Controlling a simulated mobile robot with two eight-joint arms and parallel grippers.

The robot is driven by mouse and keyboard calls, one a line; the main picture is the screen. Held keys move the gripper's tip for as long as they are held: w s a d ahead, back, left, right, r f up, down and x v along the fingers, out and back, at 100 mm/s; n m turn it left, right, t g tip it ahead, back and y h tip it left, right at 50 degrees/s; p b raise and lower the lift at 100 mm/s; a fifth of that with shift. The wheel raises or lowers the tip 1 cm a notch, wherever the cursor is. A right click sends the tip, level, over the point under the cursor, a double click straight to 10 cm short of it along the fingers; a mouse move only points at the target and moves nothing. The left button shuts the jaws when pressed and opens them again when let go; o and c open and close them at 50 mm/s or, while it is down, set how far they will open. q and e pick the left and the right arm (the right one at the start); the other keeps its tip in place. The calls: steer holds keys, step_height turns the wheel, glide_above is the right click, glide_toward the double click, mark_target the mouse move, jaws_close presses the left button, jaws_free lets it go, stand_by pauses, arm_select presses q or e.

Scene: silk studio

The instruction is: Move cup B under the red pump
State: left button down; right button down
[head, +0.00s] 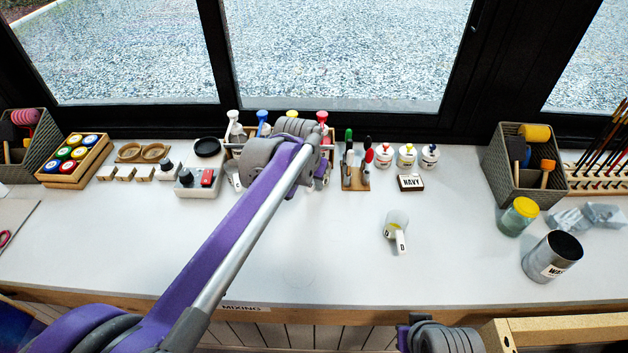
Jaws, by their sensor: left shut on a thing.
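The red pump (322,117) is the rightmost of the pump heads on the rack at the back of the table. My left arm reaches across the table to this rack, and my left gripper (320,168) is low in front of the red pump. It is shut on cup B, which is mostly hidden by the wrist and fingers; its label cannot be read. I cannot tell whether the cup is exactly below the spout. Another cup, marked D (396,232), stands apart on the open table to the right.
The blue pump (262,118), yellow pump (292,113) and white pump (233,118) stand left of the red one. A pen holder (355,178) is close on the right. A NAVY block (410,183) lies farther right. The front middle of the table is clear.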

arm_select(q)
steer(key=shift+f, duration=0.3)
steer(key=c, duration=0.7)
jaws_free()
steer(key=shift+c, duration=0.2)
steer(key=p+v, duration=0.1)
steer(key=v, duration=1)
